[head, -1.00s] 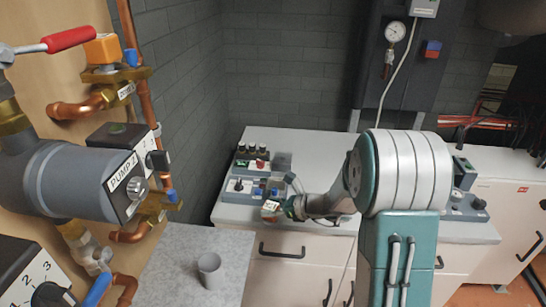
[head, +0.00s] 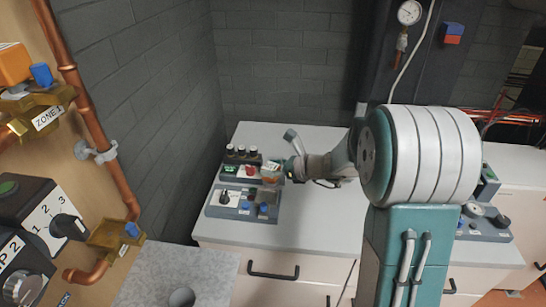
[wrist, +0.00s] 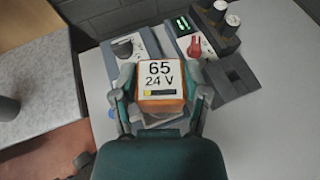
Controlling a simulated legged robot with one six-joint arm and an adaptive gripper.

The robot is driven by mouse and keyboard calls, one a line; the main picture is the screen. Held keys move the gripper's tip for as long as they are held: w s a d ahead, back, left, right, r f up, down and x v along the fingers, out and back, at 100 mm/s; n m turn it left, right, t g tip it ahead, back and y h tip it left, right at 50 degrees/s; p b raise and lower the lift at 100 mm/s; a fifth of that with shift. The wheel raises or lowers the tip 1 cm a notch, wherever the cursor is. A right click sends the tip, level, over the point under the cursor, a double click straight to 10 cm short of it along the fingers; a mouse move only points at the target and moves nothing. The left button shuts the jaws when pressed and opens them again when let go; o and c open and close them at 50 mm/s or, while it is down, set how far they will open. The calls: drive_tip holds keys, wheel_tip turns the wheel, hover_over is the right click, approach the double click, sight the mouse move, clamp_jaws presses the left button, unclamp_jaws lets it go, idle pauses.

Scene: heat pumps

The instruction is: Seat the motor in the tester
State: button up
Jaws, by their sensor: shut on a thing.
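The motor (wrist: 163,82) is an orange block with a white top marked "65 24 V". My gripper (wrist: 160,102) is shut on it, with one finger at each side. In the head view the motor (head: 271,174) hangs near the right ends of two grey-blue bench units. The rear unit (head: 232,171) has a green display, a red knob and white-topped knobs. The front unit (head: 231,212) has a black dial and blue knobs. I cannot tell which is the tester, or whether the motor touches either unit; the motor hides what is under it.
The units stand on a white bench (head: 310,228), with free room to their right. A dark slotted plate (wrist: 236,76) lies right of the motor in the wrist view. A wooden panel with copper pipes (head: 85,105) is close at left. A grey cup (head: 181,297) stands on a lower counter.

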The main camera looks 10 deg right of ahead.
sight(267, 183)
drive_tip(key=shift+a+f, duration=0.45)
drive_tip(key=shift+a, duration=0.15)
drive_tip(key=shift+a+f, duration=0.4)
drive_tip(key=shift+a, duration=0.2)
drive_tip(key=shift+a+f, duration=0.1)
drive_tip(key=shift+f, duration=0.25)
drive_tip(key=shift+d+f, duration=0.2)
drive_tip(key=shift+f, duration=0.15)
drive_tip(key=shift+d+f, duration=0.45)
drive_tip(key=shift+d, duration=0.3)
drive_tip(key=shift+a, duration=0.65)
drive_tip(key=shift+d, duration=0.65)
drive_tip(key=shift+a, duration=0.35)
drive_tip(key=shift+f, duration=0.7)
